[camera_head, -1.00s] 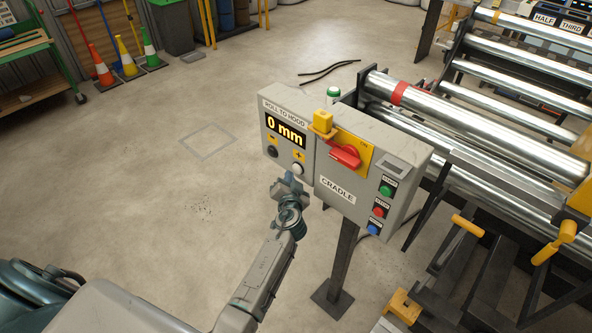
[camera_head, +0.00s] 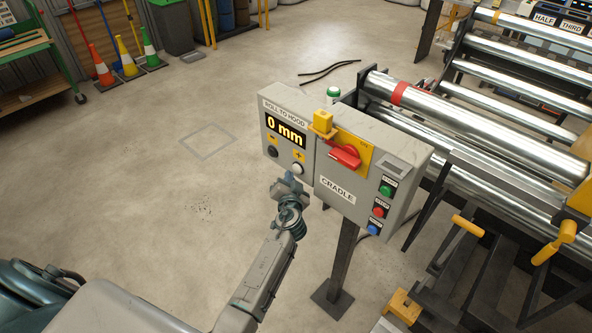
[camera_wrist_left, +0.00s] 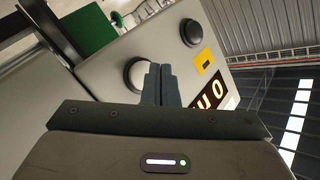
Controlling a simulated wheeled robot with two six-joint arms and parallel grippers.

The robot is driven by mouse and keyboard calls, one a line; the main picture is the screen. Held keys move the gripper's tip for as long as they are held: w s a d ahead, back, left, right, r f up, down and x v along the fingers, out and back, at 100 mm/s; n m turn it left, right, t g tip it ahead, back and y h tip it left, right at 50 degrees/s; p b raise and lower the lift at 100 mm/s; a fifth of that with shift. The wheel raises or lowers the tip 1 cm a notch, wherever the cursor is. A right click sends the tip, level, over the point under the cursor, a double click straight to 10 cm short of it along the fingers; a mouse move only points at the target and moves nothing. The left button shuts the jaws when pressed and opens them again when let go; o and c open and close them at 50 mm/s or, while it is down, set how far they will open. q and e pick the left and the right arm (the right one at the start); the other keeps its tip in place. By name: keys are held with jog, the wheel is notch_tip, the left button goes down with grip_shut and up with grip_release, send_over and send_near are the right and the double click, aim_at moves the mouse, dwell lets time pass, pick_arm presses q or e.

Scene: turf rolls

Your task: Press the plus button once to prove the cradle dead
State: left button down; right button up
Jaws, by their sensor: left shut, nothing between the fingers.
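The grey control box (camera_head: 310,125) stands on a post, with a display reading 0 mm (camera_head: 286,132). The plus button (camera_head: 297,168) is a pale round button under a yellow plus label (camera_head: 299,155). The dark minus button (camera_head: 272,151) is to its left. My left gripper (camera_head: 290,178) is shut and empty, with its tips just below the plus button. In the left wrist view the shut fingertips (camera_wrist_left: 161,80) overlap the edge of the pale plus button (camera_wrist_left: 136,74); I cannot tell whether they touch it. My right gripper is not in view.
The CRADLE panel (camera_head: 338,190) joins the box on the right. It has a red rotary switch (camera_head: 345,157), a yellow lock (camera_head: 322,122), and green, red and blue buttons. Metal rollers (camera_head: 470,125) stand behind it. The floor to the left is open.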

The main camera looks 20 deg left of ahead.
pick_arm(q)
jog(key=shift+w+d+b, duration=0.15)
jog(key=shift+w+b, duration=0.25)
jog(key=shift+b, duration=0.05)
jog(key=shift+w+d+b, duration=0.15)
jog(key=shift+w+b, duration=0.2)
jog(key=shift+w, duration=0.05)
dwell(0.8)
jog(key=shift+s, duration=0.1)
jog(key=shift+s+a, duration=0.3)
jog(key=shift+s, duration=0.4)
jog(key=s, duration=0.1)
jog(key=s+a, duration=0.1)
jog(key=s, duration=0.2)
jog(key=shift+s+a+p, duration=0.3)
jog(key=shift+s+a, duration=0.05)
